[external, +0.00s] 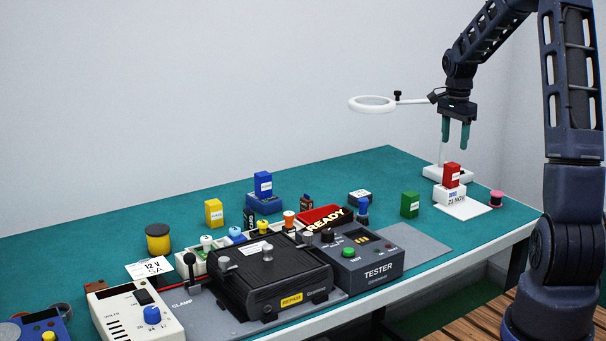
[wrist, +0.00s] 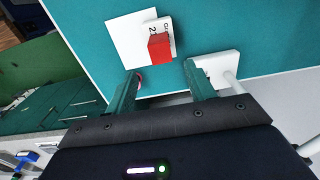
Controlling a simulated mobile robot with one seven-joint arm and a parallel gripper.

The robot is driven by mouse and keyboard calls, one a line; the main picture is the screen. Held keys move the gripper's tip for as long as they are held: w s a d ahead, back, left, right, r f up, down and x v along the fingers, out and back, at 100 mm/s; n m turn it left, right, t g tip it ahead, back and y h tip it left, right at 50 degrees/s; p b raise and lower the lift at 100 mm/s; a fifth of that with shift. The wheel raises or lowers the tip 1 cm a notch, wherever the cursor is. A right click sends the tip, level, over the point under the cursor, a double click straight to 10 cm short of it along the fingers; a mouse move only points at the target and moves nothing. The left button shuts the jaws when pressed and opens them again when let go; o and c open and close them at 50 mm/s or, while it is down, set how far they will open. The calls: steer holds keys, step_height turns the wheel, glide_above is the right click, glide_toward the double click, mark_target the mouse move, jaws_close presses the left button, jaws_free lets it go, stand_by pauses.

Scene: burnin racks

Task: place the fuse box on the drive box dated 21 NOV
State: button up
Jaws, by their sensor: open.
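A white drive box (external: 449,194) with "21 NOV" on its front stands at the right end of the table, on a white sheet (external: 471,209). A red box (external: 452,174) with a white label too small to read rests upright on top of it. In the wrist view the red box (wrist: 160,47) sits on the white drive box (wrist: 168,24). My gripper (external: 455,137) is open and empty, above the red box and apart from it. Other small labelled boxes are blue (external: 263,184), yellow (external: 213,212) and green (external: 409,204); I cannot tell which is called the fuse box.
A magnifier ring (external: 372,103) on a white stand is beside my gripper, its base (external: 462,175) behind the drive box. A pink spool (external: 496,198) stands to the right. A tester (external: 368,268), a black clamp unit (external: 262,285) and a red READY tray (external: 322,216) fill the middle.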

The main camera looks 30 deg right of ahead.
steer(key=shift+a+r, duration=0.1)
steer(key=shift+r, duration=0.25)
steer(key=s+a+r+n+t+h, duration=0.1)
steer(key=s+a+r+n, duration=0.3)
steer(key=s+a+r, duration=0.4)
steer(key=s+a+r+n+t, duration=0.1)
steer(key=s+a+r+n, duration=0.45)
steer(key=a, duration=0.45)
steer(key=s+a+n+t, duration=0.1)
steer(key=s+a+n, duration=0.1)
steer(key=s, duration=0.4)
steer(key=s+a+r+n, duration=0.1)
steer(key=s+a+n, duration=0.2)
steer(key=s, duration=0.3)
steer(key=s+a+r+n+t+y, duration=0.1)
steer(key=s+a+n, duration=0.2)
steer(key=s+a, duration=0.2)
steer(key=shift+s+t, duration=0.3)
steer(key=shift+s, duration=0.7)
